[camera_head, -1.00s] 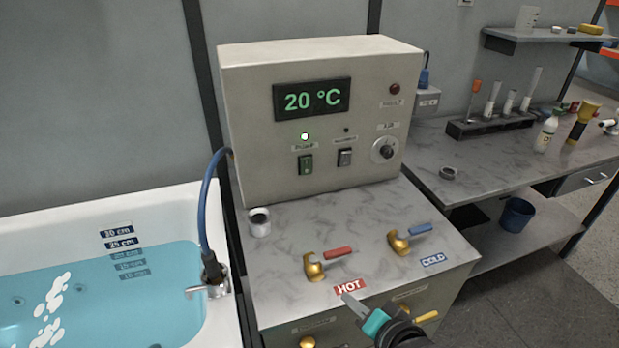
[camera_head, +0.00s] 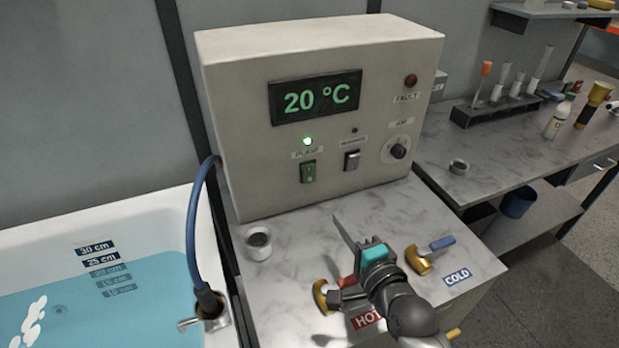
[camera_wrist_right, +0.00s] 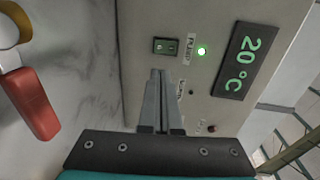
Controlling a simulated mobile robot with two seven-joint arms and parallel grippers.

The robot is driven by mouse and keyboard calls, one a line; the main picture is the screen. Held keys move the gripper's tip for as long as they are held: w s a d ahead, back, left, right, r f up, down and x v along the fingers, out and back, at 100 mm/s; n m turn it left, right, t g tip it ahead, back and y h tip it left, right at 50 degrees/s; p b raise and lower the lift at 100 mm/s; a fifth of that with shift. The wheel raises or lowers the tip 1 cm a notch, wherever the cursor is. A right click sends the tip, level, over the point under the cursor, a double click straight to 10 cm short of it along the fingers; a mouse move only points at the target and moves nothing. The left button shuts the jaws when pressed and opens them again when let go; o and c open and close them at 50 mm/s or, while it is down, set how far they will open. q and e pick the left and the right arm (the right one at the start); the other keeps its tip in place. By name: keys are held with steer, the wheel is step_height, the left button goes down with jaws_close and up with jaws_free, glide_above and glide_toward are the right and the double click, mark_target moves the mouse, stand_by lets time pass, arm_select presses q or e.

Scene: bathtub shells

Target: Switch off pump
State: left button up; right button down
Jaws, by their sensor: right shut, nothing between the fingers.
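The control box (camera_head: 245,130) stands on the marbled cabinet top and its display reads 20 °C. The green pump switch (camera_head: 308,172) is on its front, under a lit green lamp (camera_head: 308,141). In the right wrist view the pump switch (camera_wrist_right: 165,46) and lit lamp (camera_wrist_right: 202,51) lie just beyond the fingertips. My right gripper (camera_head: 343,232) is shut and empty. It is in front of the box, over the cabinet top, apart from the switch. In the right wrist view its fingers (camera_wrist_right: 160,76) point toward the switch. My left gripper is not in view.
A second switch (camera_head: 352,160) and a knob (camera_head: 399,151) are right of the pump switch. The red hot lever (camera_wrist_right: 30,102) and blue cold lever (camera_head: 441,243) stand near my right gripper.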

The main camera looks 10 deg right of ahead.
mark_target(309, 180)
steer(key=shift+s, duration=0.15)
steer(key=b+x, duration=0.2)
steer(key=x, duration=1.2)
stand_by(0.4)
steer(key=shift+w, duration=0.25)
steer(key=shift+s+f, duration=0.1)
steer(key=shift+s, duration=0.05)
